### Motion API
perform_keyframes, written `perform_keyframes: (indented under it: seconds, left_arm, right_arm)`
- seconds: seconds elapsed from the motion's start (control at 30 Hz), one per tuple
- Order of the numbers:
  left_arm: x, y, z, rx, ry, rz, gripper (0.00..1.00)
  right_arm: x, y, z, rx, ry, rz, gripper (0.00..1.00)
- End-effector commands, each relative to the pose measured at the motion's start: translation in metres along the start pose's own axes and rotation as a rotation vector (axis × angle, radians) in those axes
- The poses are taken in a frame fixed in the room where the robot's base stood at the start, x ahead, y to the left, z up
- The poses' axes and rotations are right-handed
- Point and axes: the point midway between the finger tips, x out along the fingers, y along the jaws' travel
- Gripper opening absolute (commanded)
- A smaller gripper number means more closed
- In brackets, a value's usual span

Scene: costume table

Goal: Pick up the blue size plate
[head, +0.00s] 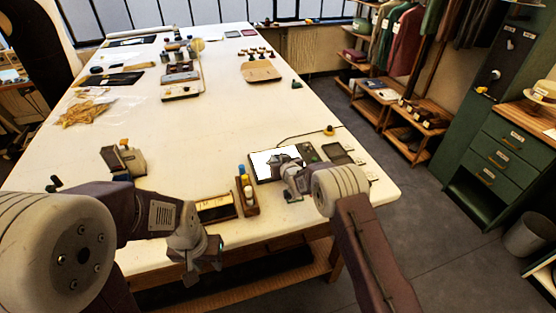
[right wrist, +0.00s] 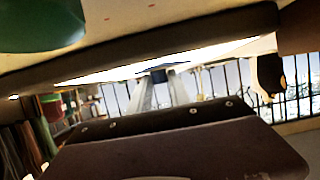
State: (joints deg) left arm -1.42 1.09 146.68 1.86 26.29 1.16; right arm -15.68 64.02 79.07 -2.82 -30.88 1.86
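My right gripper (head: 291,190) is low over the front right of the table, beside the lit white panel of a dark device. A small dark bluish piece (head: 295,198) shows under it, possibly the blue size plate; the gripper partly hides it. In the right wrist view the two grey fingers (right wrist: 160,85) stand a little apart, with a dark bluish piece (right wrist: 158,74) at their tips. I cannot tell whether they touch it. My left gripper (head: 198,258) hangs at the table's front edge, and its fingers are not clear.
The lit device (head: 265,166) lies behind the right gripper. A wooden holder with bottles (head: 247,202) and a dark tray (head: 216,208) stand to its left. A grey-brown tool (head: 124,160) stands further left. The middle of the table (head: 190,130) is clear.

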Motion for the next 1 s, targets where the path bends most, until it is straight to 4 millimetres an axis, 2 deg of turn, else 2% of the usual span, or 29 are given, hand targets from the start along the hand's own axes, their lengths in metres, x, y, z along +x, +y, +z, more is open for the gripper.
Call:
perform_keyframes:
  seconds: [0.47,0.57,0.73,1.0]
  left_arm:
    - [0.001,0.0,0.0,0.0,0.0,0.0,0.36]
    - [0.004,0.0,0.0,0.0,0.0,0.0,0.36]
    - [0.01,0.0,0.001,0.0,0.0,0.0,0.36]
    - [0.017,0.0,0.002,0.0,0.0,0.0,0.36]
  right_arm:
    - [-0.001,0.0,0.003,-0.001,-0.01,-0.001,0.0]
    - [-0.004,0.0,-0.006,-0.001,-0.009,-0.001,0.0]
    - [-0.015,0.0,-0.034,-0.002,-0.003,-0.001,0.0]
    - [-0.066,0.049,-0.054,-0.001,-0.003,0.004,0.0]
